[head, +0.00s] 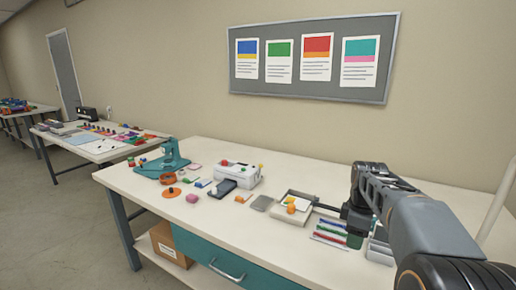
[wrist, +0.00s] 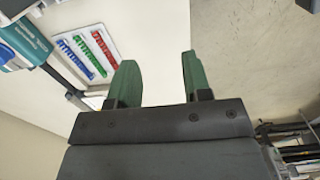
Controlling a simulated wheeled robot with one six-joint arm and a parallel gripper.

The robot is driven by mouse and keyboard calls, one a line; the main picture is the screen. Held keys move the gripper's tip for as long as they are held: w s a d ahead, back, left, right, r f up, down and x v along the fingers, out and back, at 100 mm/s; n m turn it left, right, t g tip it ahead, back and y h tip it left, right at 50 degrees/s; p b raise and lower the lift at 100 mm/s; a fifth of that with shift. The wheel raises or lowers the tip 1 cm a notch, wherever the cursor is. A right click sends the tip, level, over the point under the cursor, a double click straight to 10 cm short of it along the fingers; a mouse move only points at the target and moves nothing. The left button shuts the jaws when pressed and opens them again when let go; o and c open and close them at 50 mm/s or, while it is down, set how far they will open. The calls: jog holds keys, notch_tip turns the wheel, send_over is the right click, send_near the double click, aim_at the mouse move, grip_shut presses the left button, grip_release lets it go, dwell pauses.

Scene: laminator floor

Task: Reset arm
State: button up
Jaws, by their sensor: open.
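My gripper (wrist: 156,80) is open, with its two green fingers apart and nothing between them in the wrist view. In the head view my arm reaches in from the right, and my gripper (head: 355,238) is low over the right part of the white worktable (head: 330,186), partly hidden by the arm. Blue, red and green strips (head: 330,231) lie on a white sheet just left of it. The strips also show in the wrist view (wrist: 90,52), to the left of the fingers.
A tray (head: 283,219) with cards and an orange item sits left of the strips. A white machine (head: 236,174), a dark phone-like block (head: 223,187) and a teal press (head: 170,157) stand farther left. The table's back right is clear. A pinboard (head: 310,58) hangs on the wall.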

jog(key=s+a+m+t+p, duration=0.1)
jog(key=s+a+m+p, duration=0.2)
jog(key=s+a+m, duration=0.2)
jog(key=s+a+r+m+t+p, duration=0.1)
jog(key=s+a+m+p, duration=0.3)
jog(key=s, duration=0.6)
jog(key=shift+s+a+m+t, duration=0.4)
jog(key=shift+m+t, duration=0.4)
jog(key=shift+m, duration=0.6)
